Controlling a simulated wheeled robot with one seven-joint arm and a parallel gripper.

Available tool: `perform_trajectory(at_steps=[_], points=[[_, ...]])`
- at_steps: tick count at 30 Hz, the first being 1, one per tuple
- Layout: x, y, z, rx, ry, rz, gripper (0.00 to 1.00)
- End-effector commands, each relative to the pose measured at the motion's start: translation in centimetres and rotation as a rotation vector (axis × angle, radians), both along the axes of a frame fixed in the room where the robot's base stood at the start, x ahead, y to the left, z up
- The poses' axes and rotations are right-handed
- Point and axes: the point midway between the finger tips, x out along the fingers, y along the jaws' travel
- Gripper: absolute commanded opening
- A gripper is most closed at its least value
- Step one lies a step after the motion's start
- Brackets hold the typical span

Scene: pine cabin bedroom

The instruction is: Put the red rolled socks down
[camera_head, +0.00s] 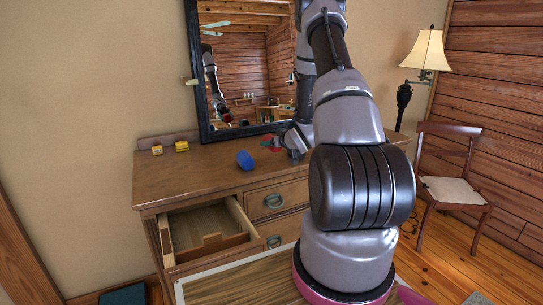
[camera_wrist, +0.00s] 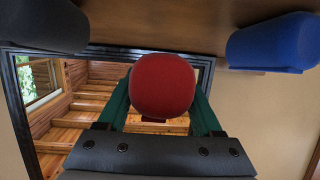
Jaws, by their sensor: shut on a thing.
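The red rolled socks (camera_wrist: 163,84) are between the green fingers of my gripper (camera_wrist: 162,98) in the wrist view, and the gripper is shut on them. In the head view the red socks (camera_head: 274,145) show small, over the back part of the wooden dresser top (camera_head: 190,174), near the mirror's foot. My gripper (camera_head: 278,142) is partly hidden there by my own arm. I cannot tell whether the socks touch the dresser top.
A blue roll (camera_head: 245,160) lies on the dresser to the left; it also shows in the wrist view (camera_wrist: 270,43). A dark grey roll (camera_wrist: 42,25) is on the other side. Two yellow items (camera_head: 182,146) sit at the back left. A top drawer (camera_head: 209,243) stands open. The mirror (camera_head: 240,70) rises behind.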

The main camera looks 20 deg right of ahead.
Motion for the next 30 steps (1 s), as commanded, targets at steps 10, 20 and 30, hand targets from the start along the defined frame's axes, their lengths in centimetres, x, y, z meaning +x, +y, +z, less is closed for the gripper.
perform_trajectory(at_steps=[10, 20, 30], points=[[0.0, 0.1, -3.9, 0.001, 0.001, 0.002, 0.12], [0.0, 0.0, -4.7, -0.001, -0.002, 0.0, 0.12], [0.0, 0.0, -5.0, -0.001, -0.001, 0.0, 0.97]])
